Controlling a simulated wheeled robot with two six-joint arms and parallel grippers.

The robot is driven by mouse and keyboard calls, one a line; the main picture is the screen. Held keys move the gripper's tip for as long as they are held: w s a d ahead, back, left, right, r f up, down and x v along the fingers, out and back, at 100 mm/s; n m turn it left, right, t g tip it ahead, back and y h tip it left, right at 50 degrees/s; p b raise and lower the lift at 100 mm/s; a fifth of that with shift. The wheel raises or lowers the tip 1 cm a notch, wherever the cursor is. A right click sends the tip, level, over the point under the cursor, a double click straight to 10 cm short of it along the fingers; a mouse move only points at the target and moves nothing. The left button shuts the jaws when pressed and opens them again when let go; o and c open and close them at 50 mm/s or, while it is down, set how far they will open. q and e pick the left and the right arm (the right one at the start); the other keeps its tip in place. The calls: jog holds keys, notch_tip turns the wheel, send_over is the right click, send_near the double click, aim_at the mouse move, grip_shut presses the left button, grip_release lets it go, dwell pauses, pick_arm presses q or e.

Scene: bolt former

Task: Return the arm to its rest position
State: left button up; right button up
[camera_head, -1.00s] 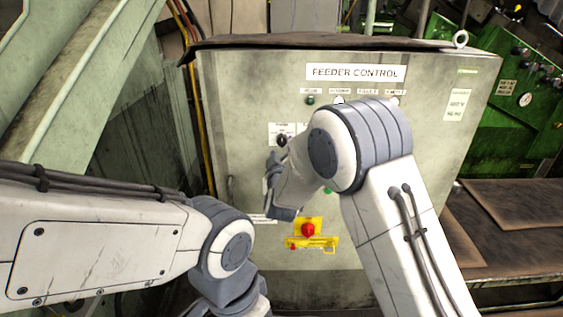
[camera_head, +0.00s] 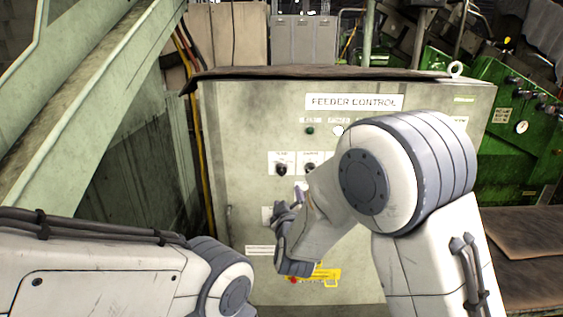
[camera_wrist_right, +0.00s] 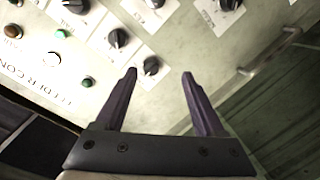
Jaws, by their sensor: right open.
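My right arm crosses the front of the grey feeder control cabinet (camera_head: 240,130). My right gripper (camera_head: 287,218) is in front of the panel's lower middle in the head view, partly hidden by its own wrist. In the right wrist view the right gripper (camera_wrist_right: 160,75) is open, with nothing between its two dark fingers. Black rotary knobs, one of them this knob (camera_wrist_right: 151,66), lie beyond the fingertips. My left arm enters at the lower left of the head view; its gripper is out of the picture.
A yellow plate (camera_head: 328,274) on the lower cabinet is partly covered by my right wrist. A handle (camera_wrist_right: 268,52) sticks out of the cabinet in the wrist view. Green machinery (camera_head: 530,125) and a brown-topped bench (camera_head: 530,235) stand at the right. A sloping beam (camera_head: 90,95) is at the left.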

jog(key=s+d+f+m+g, duration=0.4)
jog(key=s+d+f+g, duration=0.25)
jog(key=s+d, duration=0.4)
jog(key=s+d+f+m+g, duration=0.45)
jog(key=s+d+g, duration=0.25)
jog(key=s, duration=0.7)
jog(key=s+a+r+n+g, duration=0.1)
jog(key=s+a+r+n, duration=0.2)
jog(key=s+a, duration=0.4)
jog(key=s+a+r+n+g+p, duration=0.1)
jog(key=s+a+r+n+g, duration=0.1)
jog(key=s+a, duration=0.5)
jog(key=shift+r+n, duration=0.85)
jog(key=shift+n, duration=0.4)
jog(key=shift+a, duration=0.1)
